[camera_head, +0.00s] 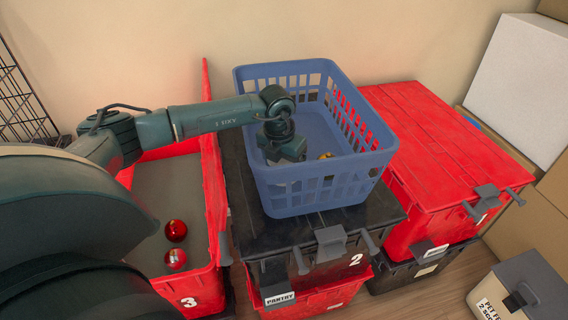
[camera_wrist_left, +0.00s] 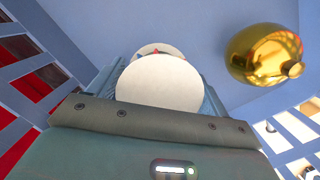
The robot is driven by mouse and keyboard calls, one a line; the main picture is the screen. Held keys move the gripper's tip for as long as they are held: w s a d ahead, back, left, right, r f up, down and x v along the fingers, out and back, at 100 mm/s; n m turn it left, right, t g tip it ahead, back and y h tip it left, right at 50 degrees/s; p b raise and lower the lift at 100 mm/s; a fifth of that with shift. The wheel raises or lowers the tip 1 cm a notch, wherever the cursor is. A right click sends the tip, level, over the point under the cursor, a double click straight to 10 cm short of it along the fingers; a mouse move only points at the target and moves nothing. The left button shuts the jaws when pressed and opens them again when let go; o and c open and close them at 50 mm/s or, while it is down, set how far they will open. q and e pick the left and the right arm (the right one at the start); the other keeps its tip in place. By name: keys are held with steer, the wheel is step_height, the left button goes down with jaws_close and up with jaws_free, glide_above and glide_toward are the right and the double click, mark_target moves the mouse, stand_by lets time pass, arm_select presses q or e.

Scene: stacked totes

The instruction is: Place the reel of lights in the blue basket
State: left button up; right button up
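The blue basket (camera_head: 318,203) stands upright on a black tote lid. My left gripper (camera_head: 285,150) reaches down inside the basket, towards its left side. In the left wrist view the reel of lights (camera_wrist_left: 160,84) shows as two white discs with small coloured bits between them. It sits between the fingers of my left gripper (camera_wrist_left: 160,95), which look closed against its sides. The head view does not show the reel, as the gripper hides it. I cannot tell whether the reel touches the basket floor. My right gripper is in neither view.
A gold ball (camera_head: 326,156) lies in the basket, also seen in the left wrist view (camera_wrist_left: 264,54). A red tote (camera_head: 190,290) at left holds two red balls (camera_head: 176,231). A closed red tote (camera_head: 430,150) stands at right. A lidded box (camera_head: 520,287) sits at lower right.

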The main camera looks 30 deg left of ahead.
arm_select(q)
steer(key=shift+o, duration=1.4)
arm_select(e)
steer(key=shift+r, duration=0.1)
arm_select(q)
steer(key=shift+r, duration=0.35)
steer(key=r, duration=0.3)
steer(key=s+r+p, duration=0.1)
steer(key=r, duration=0.3)
steer(key=r+p, duration=0.1)
steer(key=r, duration=0.2)
steer(key=shift+s+r, duration=0.25)
steer(key=shift+s, duration=0.05)
steer(key=shift+s+r, duration=0.1)
steer(key=shift+r, duration=0.4)
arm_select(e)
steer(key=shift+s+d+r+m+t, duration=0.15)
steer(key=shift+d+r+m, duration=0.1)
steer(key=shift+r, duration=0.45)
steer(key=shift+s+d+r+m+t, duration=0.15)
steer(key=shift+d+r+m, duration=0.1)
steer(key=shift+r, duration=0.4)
